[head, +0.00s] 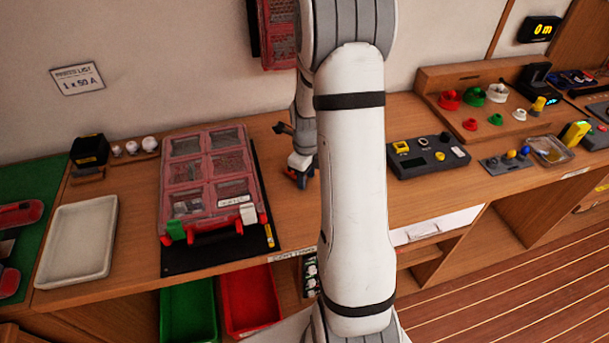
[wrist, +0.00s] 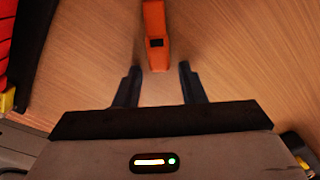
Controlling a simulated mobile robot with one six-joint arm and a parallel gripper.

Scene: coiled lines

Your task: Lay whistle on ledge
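An orange object (wrist: 155,35) with a dark square opening lies on the wooden bench top in the wrist view; it looks like the whistle. My gripper (wrist: 159,67) is open, with its two dark fingers apart and the near end of the orange object at the gap between their tips. Nothing is clamped. In the head view my arm covers the middle of the bench, and I cannot make out the whistle there. No part is clearly marked as the ledge.
A red compartment case (head: 200,180) lies on a black mat left of my arm. A white tray (head: 78,240) is farther left. A dark control box (head: 428,156) and a wooden stand (head: 425,82) with coloured reels are right. Green (head: 188,312) and red bins (head: 250,300) sit below.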

